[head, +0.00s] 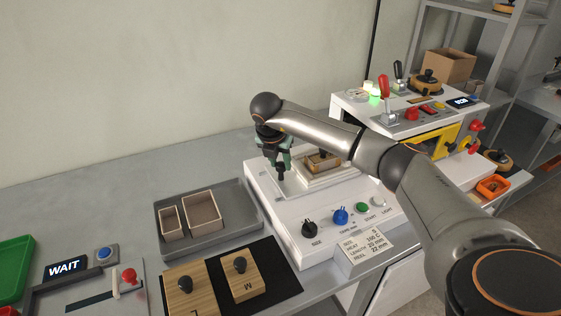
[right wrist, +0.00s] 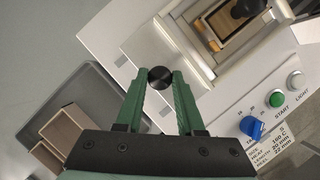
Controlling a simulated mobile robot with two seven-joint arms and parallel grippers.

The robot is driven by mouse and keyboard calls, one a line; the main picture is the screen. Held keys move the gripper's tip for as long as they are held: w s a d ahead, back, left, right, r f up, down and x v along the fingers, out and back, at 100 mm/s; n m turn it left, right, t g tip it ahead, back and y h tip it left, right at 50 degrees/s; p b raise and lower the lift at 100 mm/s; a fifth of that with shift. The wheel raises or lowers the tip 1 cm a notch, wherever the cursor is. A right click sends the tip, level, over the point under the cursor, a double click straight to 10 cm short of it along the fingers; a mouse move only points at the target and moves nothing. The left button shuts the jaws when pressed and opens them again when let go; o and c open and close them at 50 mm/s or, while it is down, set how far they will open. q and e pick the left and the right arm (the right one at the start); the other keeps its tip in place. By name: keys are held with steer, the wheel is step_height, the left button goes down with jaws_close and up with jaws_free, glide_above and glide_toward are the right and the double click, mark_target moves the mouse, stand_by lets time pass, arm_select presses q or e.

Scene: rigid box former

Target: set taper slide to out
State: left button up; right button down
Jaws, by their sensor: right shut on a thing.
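The white machine (head: 289,209) stands on the bench. A black round knob (right wrist: 160,77) sits at its left side on a pale plate, and I take it to be the taper slide's handle. My right gripper (head: 280,165) reaches down over it. In the right wrist view the green fingers of my right gripper (right wrist: 158,88) are shut on the knob, one finger on each side. The slide's travel and any position marks are hidden or too small to read. My left gripper is not in view.
On the machine's front are a black dial (head: 310,228), a blue dial (head: 341,216), a green START button (head: 361,208) and a white LIGHT button (head: 378,202). A grey tray (head: 231,238) with two open boxes lies to the left. Wooden blocks (head: 185,289) lie on a black mat.

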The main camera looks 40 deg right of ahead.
steer(key=shift+w+a, duration=0.1)
steer(key=c, duration=0.5)
jaws_free()
steer(key=shift+r, duration=0.1)
steer(key=v, duration=1.2)
steer(key=shift+a+r+b, duration=0.1)
steer(key=shift+r+b, duration=0.1)
steer(key=shift+b, duration=0.15)
steer(key=shift+s+f, duration=0.1)
steer(key=shift+s, duration=0.2)
